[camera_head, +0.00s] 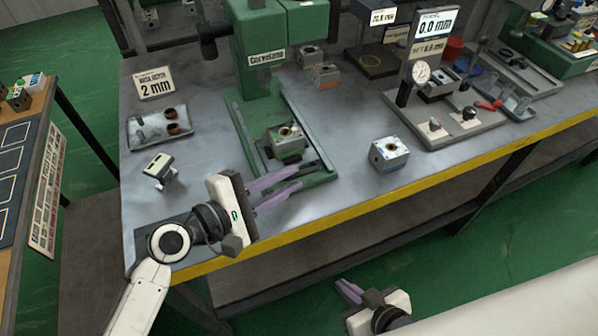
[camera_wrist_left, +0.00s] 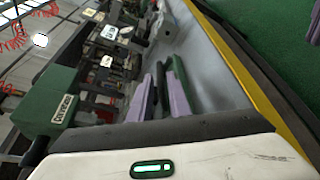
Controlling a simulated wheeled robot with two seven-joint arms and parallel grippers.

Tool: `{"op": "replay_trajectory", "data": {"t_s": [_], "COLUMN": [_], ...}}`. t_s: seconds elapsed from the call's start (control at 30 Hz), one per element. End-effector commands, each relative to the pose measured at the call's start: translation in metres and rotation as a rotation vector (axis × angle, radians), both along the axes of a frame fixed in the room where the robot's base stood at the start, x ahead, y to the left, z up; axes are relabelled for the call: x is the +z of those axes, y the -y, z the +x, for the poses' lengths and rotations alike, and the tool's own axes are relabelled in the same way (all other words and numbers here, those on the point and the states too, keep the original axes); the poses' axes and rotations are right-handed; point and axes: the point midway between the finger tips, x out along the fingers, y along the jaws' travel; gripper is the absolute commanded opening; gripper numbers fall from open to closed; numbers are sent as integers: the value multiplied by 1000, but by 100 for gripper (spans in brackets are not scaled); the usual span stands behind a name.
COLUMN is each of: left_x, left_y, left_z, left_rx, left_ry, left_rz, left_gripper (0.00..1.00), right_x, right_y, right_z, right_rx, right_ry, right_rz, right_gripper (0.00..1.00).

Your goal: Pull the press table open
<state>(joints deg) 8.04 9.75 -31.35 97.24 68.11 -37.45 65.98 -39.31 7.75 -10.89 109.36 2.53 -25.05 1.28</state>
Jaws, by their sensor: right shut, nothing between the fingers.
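The green press (camera_head: 262,50) stands at the back of the bench with its green table (camera_head: 322,158) reaching towards the front edge. A metal valve block (camera_head: 286,141) sits on the table. My left gripper (camera_head: 296,178) is at the table's front end, its purple fingers alongside the green front part. In the left wrist view a dark green bar (camera_wrist_left: 182,84) lies at the fingers; I cannot tell whether they are closed on it. My right gripper (camera_head: 345,288) is shut and empty, low in front of the bench.
Another valve block (camera_head: 389,154) stands right of the press table. A parts tray (camera_head: 158,127) and a small device (camera_head: 158,168) are to its left. A dial gauge stand (camera_head: 420,75) is further right. The yellow bench edge (camera_head: 390,203) runs along the front.

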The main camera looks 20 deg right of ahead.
Motion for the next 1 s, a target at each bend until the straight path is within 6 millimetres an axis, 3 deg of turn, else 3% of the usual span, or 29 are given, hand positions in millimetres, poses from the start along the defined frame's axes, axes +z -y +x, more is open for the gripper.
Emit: {"op": "replay_trajectory", "data": {"t_s": [0.1,0.33,1.0], "left_x": [4,11,13], "left_y": [-22,-49,-53], "left_z": [-11,-25,-27], "left_rx": [0,0,-1], "left_ry": [1,-1,0], "left_rz": [3,2,1], "left_gripper": [17,17,17], "right_x": [-1,-2,-2], "right_y": [0,0,0], "right_z": [0,0,0], "right_rx": [0,0,1], "right_ry": [0,0,1], "right_rz": [0,0,1], "right_gripper": [0,0,0]}}
